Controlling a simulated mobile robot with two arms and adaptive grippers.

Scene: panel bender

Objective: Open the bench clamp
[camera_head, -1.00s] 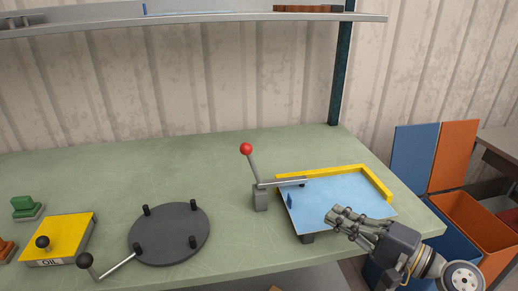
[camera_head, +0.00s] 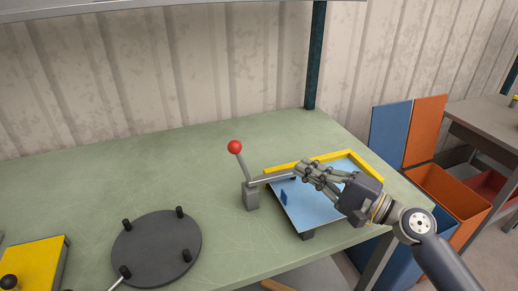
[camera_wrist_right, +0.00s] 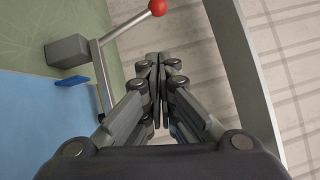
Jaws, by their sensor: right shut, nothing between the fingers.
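The bench clamp (camera_head: 250,197) stands on the green bench at the left edge of the blue plate. Its lever rises and leans slightly left, with a red ball knob (camera_head: 234,147) on top. Its bar reaches right over the blue plate (camera_head: 295,212). My right gripper (camera_head: 303,170) is shut and empty, over the plate by the bar's right end; the head view does not show clearly whether they touch. In the right wrist view, the closed fingers (camera_wrist_right: 159,58) are right of the clamp block (camera_wrist_right: 66,51), with the red knob (camera_wrist_right: 157,7) beyond the fingertips. My left gripper is not in view.
A yellow edge strip (camera_head: 368,166) borders the blue plate at the back and right. A dark round disc (camera_head: 155,248) with several pegs lies left on the bench, near a yellow box (camera_head: 35,263). Orange and blue bins (camera_head: 447,192) stand right of the bench. Behind the clamp the bench is clear.

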